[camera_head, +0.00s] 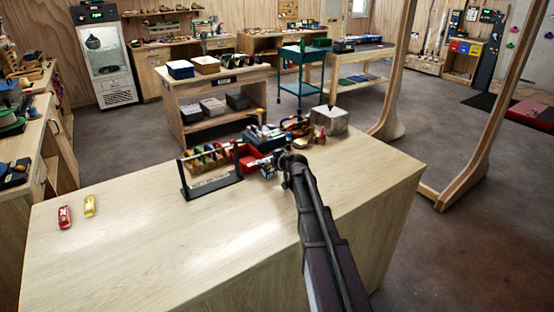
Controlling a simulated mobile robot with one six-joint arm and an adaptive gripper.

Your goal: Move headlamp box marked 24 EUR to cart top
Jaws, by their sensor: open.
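My gripper (289,163) is at the far end of my dark arm, over the back of the wooden table among small goods. It is open; its fingers are small and partly lost against the clutter. A red box-like item (249,158) lies just left of it. Dark blue and black items (264,138) are behind it. No 24 EUR mark is legible, so I cannot tell which item is the headlamp box. The teal cart (301,89) stands farther back, beyond this table.
The wooden table (130,255) is mostly clear in front, with a red (64,217) and a yellow (90,205) item at left. A rack of coloured gear (211,168) and a metal box (330,121) flank the clutter. A wooden frame (470,150) stands right.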

